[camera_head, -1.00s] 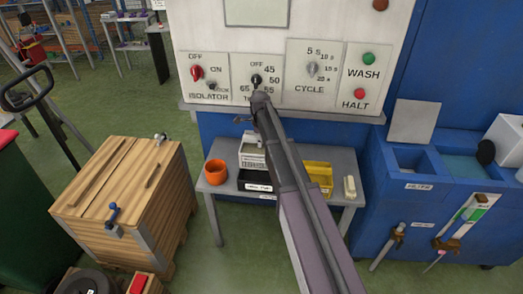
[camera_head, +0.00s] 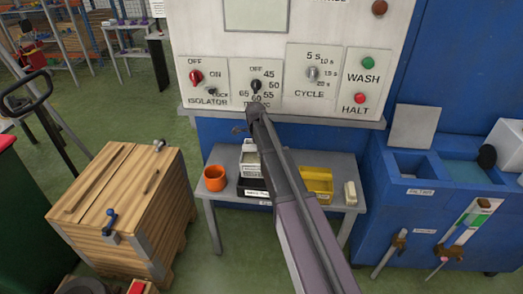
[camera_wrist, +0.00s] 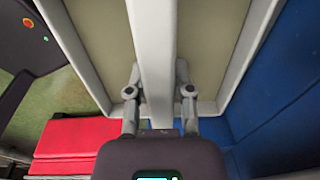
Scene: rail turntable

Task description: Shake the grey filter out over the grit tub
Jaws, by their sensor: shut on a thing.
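In the wrist view a pale grey frame with beige panels, which looks like the grey filter (camera_wrist: 157,40), fills the top and middle. My gripper (camera_wrist: 158,92) is shut on its central bar, one finger on each side. In the head view the filter and my gripper's fingers cannot be made out; my arm ends in front of the control panel's lower edge. A black tub (camera_head: 250,189) with a label stands on the low grey shelf, and a yellow tub (camera_head: 317,183) stands to its right. I cannot tell from the labels which is the grit tub.
An orange cup (camera_head: 215,178) and a pale block (camera_head: 350,193) stand on the low shelf (camera_head: 225,193). A wooden crate (camera_head: 125,200) is at the left. A blue tank (camera_head: 405,215) is at the right. Green floor (camera_head: 230,255) lies clear in front of the shelf.

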